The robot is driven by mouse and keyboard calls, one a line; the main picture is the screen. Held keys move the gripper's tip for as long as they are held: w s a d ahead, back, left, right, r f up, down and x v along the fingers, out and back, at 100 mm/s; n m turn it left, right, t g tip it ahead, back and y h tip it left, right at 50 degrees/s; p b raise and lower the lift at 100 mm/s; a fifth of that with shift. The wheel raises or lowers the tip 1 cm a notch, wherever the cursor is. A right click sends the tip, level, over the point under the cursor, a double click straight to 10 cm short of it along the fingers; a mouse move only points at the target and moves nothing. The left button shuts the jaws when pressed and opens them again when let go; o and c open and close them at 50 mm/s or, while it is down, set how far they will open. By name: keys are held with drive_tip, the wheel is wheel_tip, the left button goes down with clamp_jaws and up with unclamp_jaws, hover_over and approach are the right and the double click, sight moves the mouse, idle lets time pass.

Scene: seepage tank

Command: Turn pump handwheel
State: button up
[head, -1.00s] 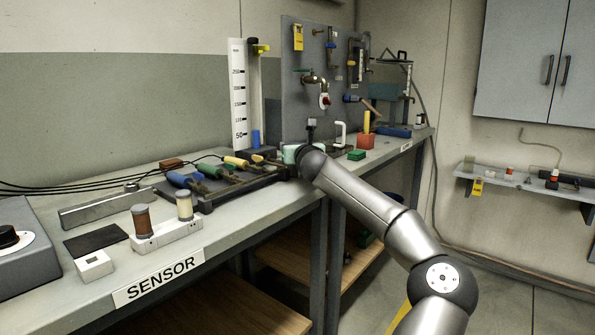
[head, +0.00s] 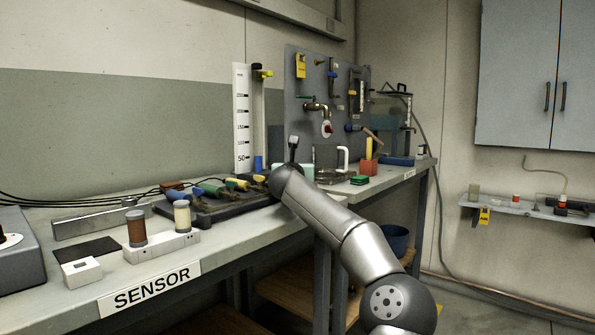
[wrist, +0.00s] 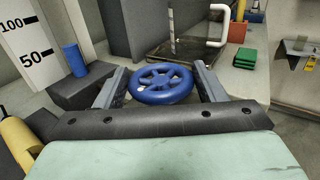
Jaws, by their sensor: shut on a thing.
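The pump handwheel (wrist: 162,83) is a blue wheel with spokes and a round rim, in the middle of the wrist view. My gripper (wrist: 161,81) has one dark finger on each side of it and is shut on its rim. The near part of the gripper, a dark bar and a pale green body, fills the bottom of the wrist view. In the head view the handwheel and the fingers are hidden behind my arm, at the bench's back edge.
A ruler (head: 242,120) stands behind the tool rack (head: 225,204). Beyond the handwheel are a clear container, a white bent pipe (wrist: 219,28) and green blocks (wrist: 245,57). A blue cylinder (wrist: 75,60) stands left of the fingers. A wall panel (head: 295,100) rises behind.

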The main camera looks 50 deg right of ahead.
drive_tip(key=o, duration=1)
drive_tip(key=v, duration=1.5)
drive_tip(key=shift+s, duration=0.2)
drive_tip(key=shift+v, duration=1)
drive_tip(key=shift+a, duration=0.1)
drive_tip(key=shift+w+p, duration=0.15)
drive_tip(key=shift+p, duration=0.15)
